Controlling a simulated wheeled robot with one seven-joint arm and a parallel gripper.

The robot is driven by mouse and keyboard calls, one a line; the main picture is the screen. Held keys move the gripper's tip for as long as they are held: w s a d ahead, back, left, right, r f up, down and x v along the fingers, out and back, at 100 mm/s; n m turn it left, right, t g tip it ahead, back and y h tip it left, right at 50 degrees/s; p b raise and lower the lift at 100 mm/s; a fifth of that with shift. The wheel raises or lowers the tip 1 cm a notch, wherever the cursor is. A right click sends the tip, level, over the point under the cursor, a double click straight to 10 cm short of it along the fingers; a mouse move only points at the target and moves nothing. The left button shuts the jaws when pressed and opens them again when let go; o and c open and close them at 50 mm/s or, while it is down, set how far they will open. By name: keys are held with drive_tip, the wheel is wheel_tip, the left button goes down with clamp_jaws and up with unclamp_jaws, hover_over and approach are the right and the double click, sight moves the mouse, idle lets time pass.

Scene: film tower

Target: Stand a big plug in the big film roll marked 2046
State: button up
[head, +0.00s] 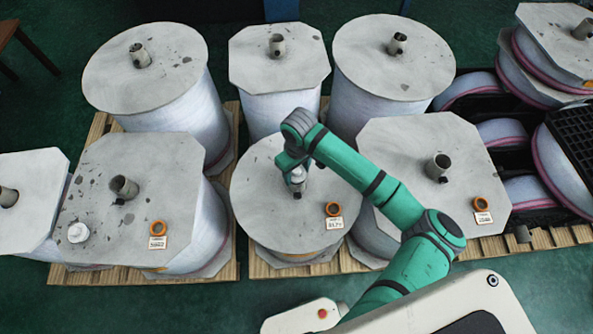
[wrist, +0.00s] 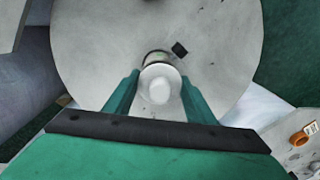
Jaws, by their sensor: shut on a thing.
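My gripper (head: 297,176) is over the middle round-topped roll (head: 262,200), whose label (head: 334,223) is too small to read surely. It is shut on a white plug (wrist: 160,87), held between the green fingers. The plug lines up with that roll's grey core (wrist: 156,57); whether it is inside the core or just above it I cannot tell. The octagonal roll (head: 408,150) to the right has an open grey core (head: 437,168) and a label (head: 483,217) that seems to read 2046. Another white plug (head: 78,232) lies on the left octagonal roll (head: 95,190).
Orange rings lie on the front rolls, such as one (head: 333,208) on the middle roll and one (head: 480,203) on the right roll. Three tall rolls (head: 275,62) stand behind. Rolls lie on their sides near a black rack (head: 572,140) at right. My arm crosses over the right roll.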

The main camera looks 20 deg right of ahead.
drive_tip(key=o, duration=1.1)
wheel_tip(320, 180, up, 11)
drive_tip(key=shift+d+f, duration=0.1)
drive_tip(key=shift+d, duration=0.05)
